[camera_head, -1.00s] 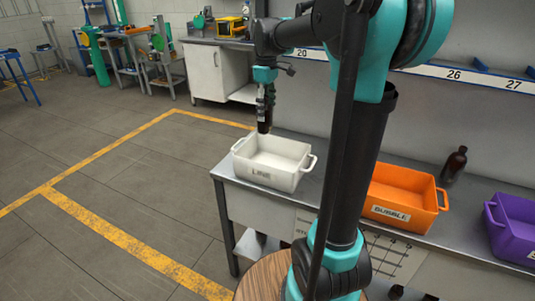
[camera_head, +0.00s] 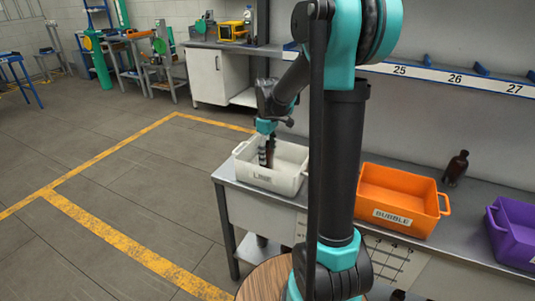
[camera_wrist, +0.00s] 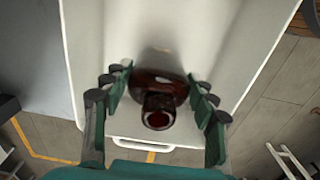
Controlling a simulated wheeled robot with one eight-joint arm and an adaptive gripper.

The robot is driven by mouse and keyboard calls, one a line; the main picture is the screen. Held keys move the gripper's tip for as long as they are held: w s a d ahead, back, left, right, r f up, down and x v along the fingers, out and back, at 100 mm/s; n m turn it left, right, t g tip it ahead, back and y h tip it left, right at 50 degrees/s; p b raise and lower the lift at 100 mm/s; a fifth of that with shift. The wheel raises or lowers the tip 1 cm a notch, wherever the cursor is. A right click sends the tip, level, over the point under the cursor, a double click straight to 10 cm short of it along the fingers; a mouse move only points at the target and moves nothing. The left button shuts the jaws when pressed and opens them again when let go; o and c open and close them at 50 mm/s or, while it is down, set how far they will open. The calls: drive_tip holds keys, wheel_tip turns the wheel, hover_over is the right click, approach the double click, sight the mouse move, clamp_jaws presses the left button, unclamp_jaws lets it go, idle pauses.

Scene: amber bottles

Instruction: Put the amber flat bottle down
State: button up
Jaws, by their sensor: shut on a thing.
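The amber flat bottle (camera_wrist: 158,92) is between the fingers of my gripper (camera_wrist: 160,88) in the wrist view, its open neck facing the camera. My gripper is shut on it. The bin's pale inside (camera_wrist: 215,35) surrounds the bottle in the wrist view. The bin's front wall hides the bottle's lower end, so I cannot tell whether it touches the floor.
An orange bin (camera_head: 400,207) labelled "BUBBLE" and a purple bin (camera_head: 512,235) stand to the right on the grey bench (camera_head: 330,165). Another dark amber bottle (camera_head: 456,168) stands upright behind the orange bin. A numbered shelf rail (camera_head: 430,73) runs along the wall.

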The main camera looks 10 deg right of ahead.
drive_tip(key=shift+f, duration=0.15)
drive_tip(key=o, duration=1.2)
wheel_tip(320, 180, up, 12)
drive_tip(key=shift+r, duration=0.15)
